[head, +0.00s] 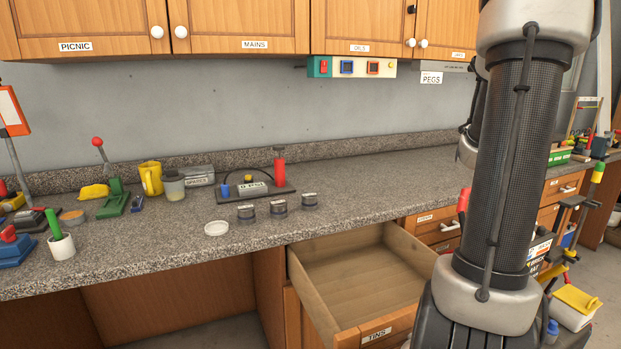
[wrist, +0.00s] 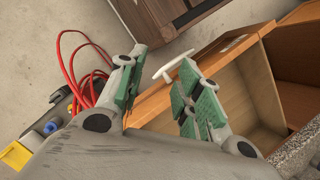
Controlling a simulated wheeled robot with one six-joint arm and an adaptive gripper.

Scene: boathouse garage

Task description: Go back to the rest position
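My gripper (wrist: 163,72) shows in the wrist view with its two green-padded fingers apart and nothing held between the pads. A pale drawer handle (wrist: 174,69) lies beyond the fingertips, partly in line with the right finger; I cannot tell whether they touch. The wooden drawer labelled TINS (head: 398,322) stands pulled open under the counter in the head view, and its inside looks empty. It also shows in the wrist view (wrist: 150,105). In the head view my arm crosses the right side, and my gripper is out of the picture.
The speckled counter (head: 370,175) holds three small tins (head: 279,208), a white lid (head: 216,228), a yellow mug (head: 151,178) and a black-based device (head: 255,190). Wall cupboards (head: 240,25) hang above.

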